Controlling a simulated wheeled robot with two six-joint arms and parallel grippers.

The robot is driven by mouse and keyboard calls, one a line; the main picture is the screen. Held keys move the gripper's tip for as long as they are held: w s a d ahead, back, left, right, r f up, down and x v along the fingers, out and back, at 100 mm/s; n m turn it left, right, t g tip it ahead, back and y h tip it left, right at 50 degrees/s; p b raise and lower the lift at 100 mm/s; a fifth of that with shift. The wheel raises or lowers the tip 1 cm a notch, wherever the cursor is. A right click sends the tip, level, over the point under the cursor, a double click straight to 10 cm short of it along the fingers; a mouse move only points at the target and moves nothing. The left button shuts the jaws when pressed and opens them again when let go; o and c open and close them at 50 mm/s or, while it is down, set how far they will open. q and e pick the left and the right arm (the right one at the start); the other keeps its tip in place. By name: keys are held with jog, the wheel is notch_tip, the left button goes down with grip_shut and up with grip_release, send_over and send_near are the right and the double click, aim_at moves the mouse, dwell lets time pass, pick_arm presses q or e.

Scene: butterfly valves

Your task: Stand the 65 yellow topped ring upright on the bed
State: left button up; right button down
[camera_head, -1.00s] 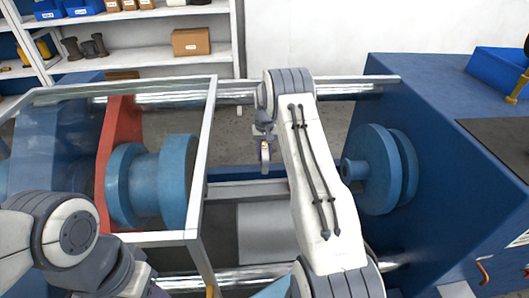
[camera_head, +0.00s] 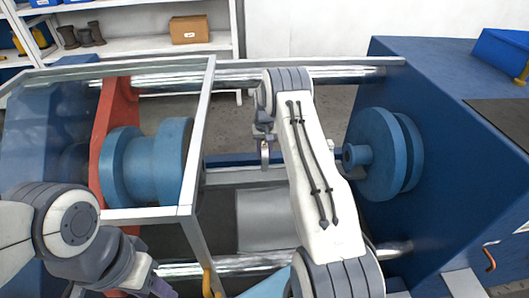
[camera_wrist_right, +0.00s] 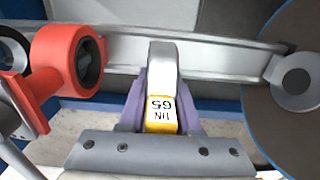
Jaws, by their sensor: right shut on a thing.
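The 65 yellow topped ring (camera_wrist_right: 162,110) is between the purple fingers of my right gripper (camera_wrist_right: 160,103) in the right wrist view. Its yellow part and white 65 label face the camera, and its grey rim extends away above a grey bar. In the head view the ring (camera_head: 265,153) shows small and edge-on below my right wrist, so its contact with anything below cannot be told. The grey bed (camera_head: 262,220) lies between the rails. Of my left gripper (camera_head: 162,288), only a purple piece shows at the bottom edge; its jaws are out of sight.
A blue flanged disc (camera_head: 370,155) stands right of the ring, on a blue housing (camera_head: 440,150). At left, a blue spool (camera_head: 150,165) and a red plate (camera_head: 112,120) sit behind a framed clear guard (camera_head: 200,130). A red socket-like part (camera_wrist_right: 68,60) is close to the gripper.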

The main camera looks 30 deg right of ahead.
jog(key=shift+f, duration=0.2)
dwell(0.5)
jog(key=shift+s+a+f+b, duration=0.1)
jog(key=shift+f+b, duration=0.3)
jog(key=shift+f, duration=0.15)
jog(key=shift+f+b, duration=0.75)
jog(key=shift+f, duration=0.55)
dwell(2.4)
jog(key=c, duration=1.1)
grip_release()
jog(key=shift+s, duration=0.1)
jog(key=shift+o, duration=0.6)
jog(key=o, duration=0.6)
jog(key=shift+c, duration=0.2)
